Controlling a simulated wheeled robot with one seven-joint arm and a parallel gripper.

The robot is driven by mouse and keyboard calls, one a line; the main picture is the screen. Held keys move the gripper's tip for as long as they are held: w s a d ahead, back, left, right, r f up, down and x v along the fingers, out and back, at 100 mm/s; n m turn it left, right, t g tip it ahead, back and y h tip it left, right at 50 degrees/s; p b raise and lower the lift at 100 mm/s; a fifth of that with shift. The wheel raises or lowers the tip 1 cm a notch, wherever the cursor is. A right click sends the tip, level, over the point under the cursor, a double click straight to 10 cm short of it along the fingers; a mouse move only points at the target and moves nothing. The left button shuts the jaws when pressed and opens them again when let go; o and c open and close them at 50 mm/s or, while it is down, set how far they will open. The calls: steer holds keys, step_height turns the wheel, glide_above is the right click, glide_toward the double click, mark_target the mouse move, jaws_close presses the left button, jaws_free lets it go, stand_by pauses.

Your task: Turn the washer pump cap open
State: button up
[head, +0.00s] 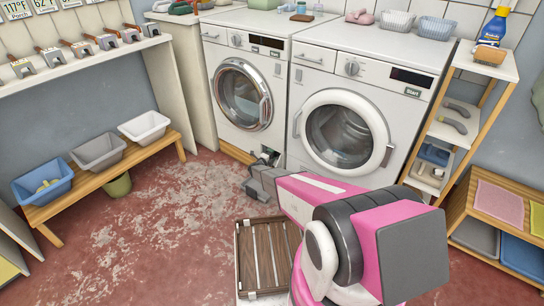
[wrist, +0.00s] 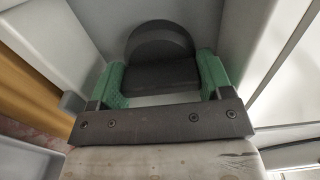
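The washer pump cap (wrist: 160,55) is dark, with a rounded disc behind and a thick grip bar in front. It sits in a pale recess in the wrist view. My gripper (wrist: 162,82) has green fingertips on either side of the grip bar, with no clear gap at either end, so it looks shut on the cap. In the head view the gripper (head: 264,166) is at the lower right corner of the left washer (head: 241,95), at a small opening low in its front. The cap is too small and hidden to make out there.
A second front-loading machine (head: 345,130) stands close on the right. A bench with basins (head: 99,150) is at left and a wooden shelf (head: 455,130) at right.

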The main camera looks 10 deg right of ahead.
steer(key=shift+n, duration=0.3)
steer(key=n, duration=1.2)
steer(key=shift+n, duration=2.1)
steer(key=o, duration=0.6)
steer(key=shift+o, duration=0.2)
